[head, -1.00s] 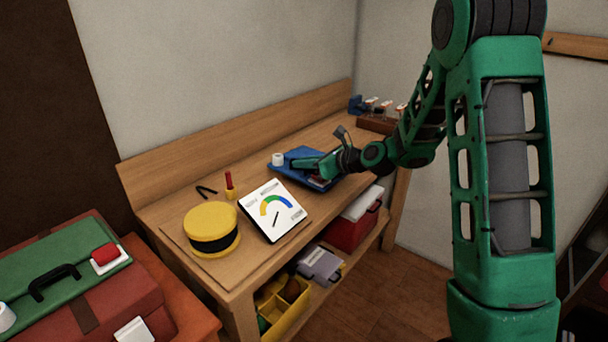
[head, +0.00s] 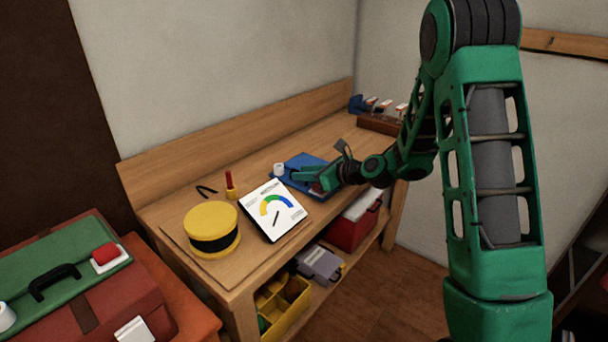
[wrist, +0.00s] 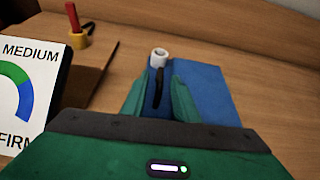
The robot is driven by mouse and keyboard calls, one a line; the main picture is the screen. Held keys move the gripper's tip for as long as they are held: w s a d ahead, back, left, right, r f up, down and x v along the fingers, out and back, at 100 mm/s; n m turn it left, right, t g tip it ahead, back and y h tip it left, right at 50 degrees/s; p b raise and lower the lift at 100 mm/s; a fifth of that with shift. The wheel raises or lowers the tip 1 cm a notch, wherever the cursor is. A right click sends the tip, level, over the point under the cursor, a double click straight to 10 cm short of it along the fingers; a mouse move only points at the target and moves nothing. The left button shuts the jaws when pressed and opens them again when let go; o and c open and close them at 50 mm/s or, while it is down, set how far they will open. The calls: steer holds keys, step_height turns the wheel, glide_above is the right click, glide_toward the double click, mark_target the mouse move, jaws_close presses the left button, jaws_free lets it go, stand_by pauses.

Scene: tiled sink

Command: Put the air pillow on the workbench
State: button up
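The air pillow appears to be the flat blue thing (head: 309,160) with a white cap (head: 278,169), lying on the wooden workbench (head: 240,160). In the wrist view the blue pillow (wrist: 205,85) spreads mainly to the right, with the white cap (wrist: 159,58) beyond the fingertips. My gripper (head: 308,179) is low over the pillow. In the wrist view its green fingers (wrist: 159,92) stand apart, with blue and a dark strip between them. I see no clear grip. The gripper hides the near part of the pillow.
A white firmness gauge (head: 273,210), a yellow round can-like thing (head: 211,229) and a small red-handled tool (head: 230,185) stand left of the pillow. A rack (head: 382,123) is at the far right. A backboard (head: 240,127) borders the bench. The back middle is clear.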

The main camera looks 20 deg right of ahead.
steer(key=v, duration=1.1)
steer(key=shift+s+d, duration=0.2)
steer(key=shift+s, duration=0.05)
steer(key=shift+s+r, duration=0.1)
steer(key=s+d+n+g+h, duration=0.2)
steer(key=s+n, duration=0.5)
steer(key=s, duration=0.5)
steer(key=s+d+n+g+h, duration=0.3)
steer(key=s+d+n+g, duration=0.2)
steer(key=s, duration=0.8)
steer(key=s+d+r+n+g+h, duration=0.1)
steer(key=s+d+n+g, duration=0.3)
steer(key=s+n, duration=0.6)
steer(key=s+d+h, duration=0.1)
steer(key=s+d, duration=0.1)
steer(key=s, duration=0.1)
steer(key=shift+s, duration=0.15)
